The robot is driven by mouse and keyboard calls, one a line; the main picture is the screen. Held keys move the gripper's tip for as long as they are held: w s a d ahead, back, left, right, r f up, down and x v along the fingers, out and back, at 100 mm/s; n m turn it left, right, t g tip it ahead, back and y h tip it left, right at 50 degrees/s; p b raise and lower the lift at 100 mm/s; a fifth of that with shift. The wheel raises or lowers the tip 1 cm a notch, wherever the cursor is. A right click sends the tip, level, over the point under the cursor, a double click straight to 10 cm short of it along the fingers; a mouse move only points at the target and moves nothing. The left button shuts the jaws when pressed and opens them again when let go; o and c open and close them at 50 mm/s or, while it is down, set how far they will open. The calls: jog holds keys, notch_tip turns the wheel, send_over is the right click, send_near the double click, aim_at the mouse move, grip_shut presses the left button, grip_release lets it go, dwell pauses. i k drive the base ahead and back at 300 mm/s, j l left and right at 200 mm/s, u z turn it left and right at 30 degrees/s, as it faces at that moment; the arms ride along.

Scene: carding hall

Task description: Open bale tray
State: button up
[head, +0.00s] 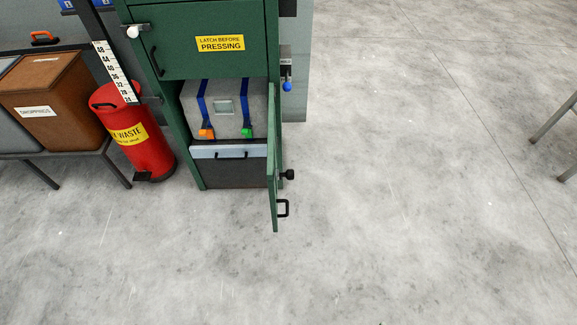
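A grey bale (226,108) with two blue straps, one with an orange buckle and one with a green buckle, sits just above the tray front. The cabinet's lower green door (273,175) stands swung open to the right, seen nearly edge-on, with a black knob and a black handle (283,208). My gripper is not in view.
A red waste bin (150,155) with a pedal stands left of the cabinet. A brown box (65,85) sits on a low bench farther left. Metal legs (553,120) show at the right edge. The floor in front and to the right is clear.

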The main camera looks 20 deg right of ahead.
aim_at(228, 143)
jog(key=k+l+u, duration=0.15)
jog(key=l, duration=0.35)
jog(key=k+l+u, duration=0.15)
jog(key=k+l, duration=0.15)
jog(key=l, duration=0.15)
jog(key=k+l+u, duration=0.15)
jog(key=l, duration=0.25)
jog(key=i+j+z, duration=0.1)
jog(key=i+j, duration=0.25)
jog(key=i, duration=0.4)
jog(key=i+j+z, duration=0.1)
jog(key=i+j, duration=0.35)
jog(key=i, duration=0.25)
jog(key=i+j+z, duration=0.1)
jog(key=i+j, duration=0.35)
jog(key=i, duration=0.25)
jog(key=i+j+z, duration=0.1)
jog(key=i+j, duration=0.45)
jog(key=i, duration=0.15)
